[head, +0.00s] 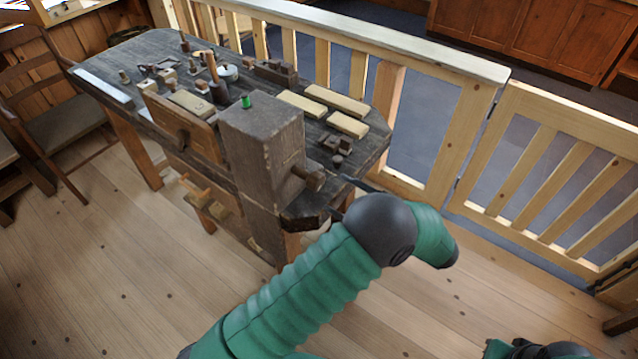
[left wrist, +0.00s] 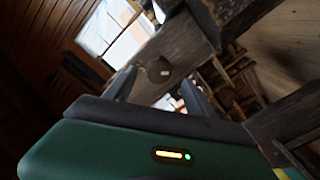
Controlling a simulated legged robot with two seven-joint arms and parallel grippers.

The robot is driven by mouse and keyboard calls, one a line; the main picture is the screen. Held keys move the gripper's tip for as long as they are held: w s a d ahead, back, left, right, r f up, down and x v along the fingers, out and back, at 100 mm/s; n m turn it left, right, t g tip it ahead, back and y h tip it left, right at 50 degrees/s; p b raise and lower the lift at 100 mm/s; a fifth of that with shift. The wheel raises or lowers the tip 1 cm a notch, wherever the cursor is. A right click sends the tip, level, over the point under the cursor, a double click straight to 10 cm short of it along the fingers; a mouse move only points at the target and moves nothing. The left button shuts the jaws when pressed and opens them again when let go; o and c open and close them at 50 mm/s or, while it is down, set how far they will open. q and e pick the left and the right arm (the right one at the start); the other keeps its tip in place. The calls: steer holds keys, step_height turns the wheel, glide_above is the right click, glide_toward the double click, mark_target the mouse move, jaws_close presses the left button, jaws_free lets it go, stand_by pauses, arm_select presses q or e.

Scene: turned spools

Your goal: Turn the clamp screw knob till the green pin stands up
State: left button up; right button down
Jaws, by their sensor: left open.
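The clamp screw knob (head: 314,180) is a dark wooden cylinder sticking out of the right side of a tall dark wooden block (head: 262,150) at the bench end. The green pin (head: 245,101) is a short stub showing above the top of that block. My left gripper (head: 338,194) is at the knob's outer end, largely hidden behind my own arm. In the left wrist view, the knob's round end (left wrist: 158,70) lies between the two spread dark fingers (left wrist: 160,79). I see no clear contact.
The workbench (head: 375,152) carries pale wooden blocks (head: 335,101), a white round pot (head: 228,73) and several small tools. A wooden railing (head: 400,45) runs behind it, with a gate (head: 560,165) at right. A chair (head: 50,95) stands left. The floor in front is clear.

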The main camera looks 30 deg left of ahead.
arm_select(q)
steer(key=d, duration=0.7)
steer(key=shift+s, duration=0.3)
steer(key=shift+d, duration=0.1)
stand_by(0.4)
steer(key=w+a+r+m+t+h+p, duration=0.1)
steer(key=w+r+m+t+h, duration=0.3)
steer(key=w+m+t+h, duration=0.3)
steer(key=w+a+r+m+t+h+p, duration=0.1)
steer(key=w+r+m+t+h+p, duration=0.25)
steer(key=w, duration=0.55)
steer(key=s+f+m+g+h, duration=0.2)
steer(key=s+f+m+g, duration=0.1)
steer(key=s, duration=0.7)
steer(key=s+a+f+m+g+h, duration=0.1)
steer(key=s+f+m+g+h, duration=0.2)
steer(key=s+m, duration=0.3)
steer(key=s+a+f+m+g+h+p, duration=0.1)
steer(key=s+f+m+g+h, duration=0.1)
steer(key=s, duration=1.3)
steer(key=shift+f+m+g, duration=0.65)
steer(key=shift+m+g, duration=0.1)
steer(key=shift+m, duration=0.5)
